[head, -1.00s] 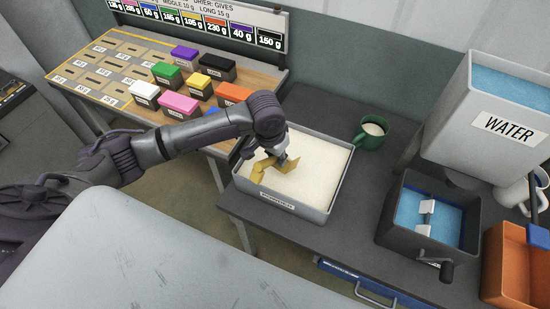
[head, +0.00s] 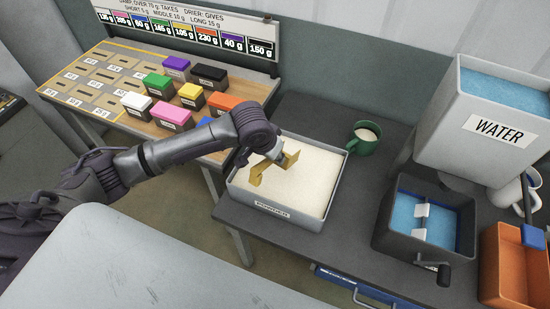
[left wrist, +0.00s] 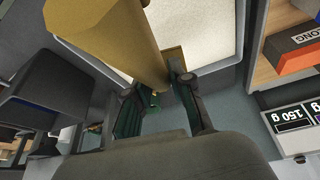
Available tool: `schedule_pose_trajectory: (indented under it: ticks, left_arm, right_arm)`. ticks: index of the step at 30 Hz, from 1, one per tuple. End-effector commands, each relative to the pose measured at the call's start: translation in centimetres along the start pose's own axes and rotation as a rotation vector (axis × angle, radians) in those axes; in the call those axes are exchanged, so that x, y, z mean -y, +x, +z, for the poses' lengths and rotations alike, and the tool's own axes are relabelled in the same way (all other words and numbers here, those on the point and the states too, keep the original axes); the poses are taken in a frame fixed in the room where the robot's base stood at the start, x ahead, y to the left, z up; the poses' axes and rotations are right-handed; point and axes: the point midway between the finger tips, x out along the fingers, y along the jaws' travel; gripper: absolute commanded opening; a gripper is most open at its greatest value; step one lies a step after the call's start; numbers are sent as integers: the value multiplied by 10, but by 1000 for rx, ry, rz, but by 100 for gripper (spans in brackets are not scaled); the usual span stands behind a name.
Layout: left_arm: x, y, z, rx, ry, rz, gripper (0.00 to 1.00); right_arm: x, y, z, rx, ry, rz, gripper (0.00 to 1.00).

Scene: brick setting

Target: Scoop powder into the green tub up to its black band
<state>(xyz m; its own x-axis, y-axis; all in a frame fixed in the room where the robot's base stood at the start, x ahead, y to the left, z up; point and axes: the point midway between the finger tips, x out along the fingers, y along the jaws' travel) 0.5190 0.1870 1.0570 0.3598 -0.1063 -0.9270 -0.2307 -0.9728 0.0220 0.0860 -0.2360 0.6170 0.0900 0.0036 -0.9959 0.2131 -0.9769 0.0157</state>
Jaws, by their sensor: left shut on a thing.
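The green tub (head: 363,145) stands on the dark bench just behind the right back corner of the powder tray (head: 272,210). Pale powder shows inside the tub; I cannot make out its black band. The tray, labelled at the front, is filled with pale powder (head: 300,185). My left gripper (head: 279,153) is shut on a brass-yellow scoop (head: 257,175) over the left back part of the tray. In the left wrist view the scoop (left wrist: 100,35) stands large beside my fingers (left wrist: 160,92). The scoop's contents are hidden. My right gripper is out of view.
A water tank (head: 490,135) and a dark bin with blue contents (head: 400,240) stand to the right, by an orange bin (head: 505,285). Coloured blocks (head: 160,85) sit on the left table.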

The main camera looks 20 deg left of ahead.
Motion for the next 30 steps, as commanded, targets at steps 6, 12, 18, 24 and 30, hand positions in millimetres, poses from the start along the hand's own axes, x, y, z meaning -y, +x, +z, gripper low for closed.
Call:
schedule_pose_trajectory:
  ticks: [6,12,18,24,30]
  left_arm:
    - [0,-9,-2,-265,5,6,0]
    - [0,-14,-6,-294,5,6,0]
    - [0,-16,-7,-302,5,6,0]
    - [-1,-30,-12,-365,6,9,0]
    - [-1,-32,-13,-378,6,8,0]
  right_arm:
    - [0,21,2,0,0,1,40]
    - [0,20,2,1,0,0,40]
    - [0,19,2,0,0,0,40]
    - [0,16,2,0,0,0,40]
    - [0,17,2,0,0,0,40]
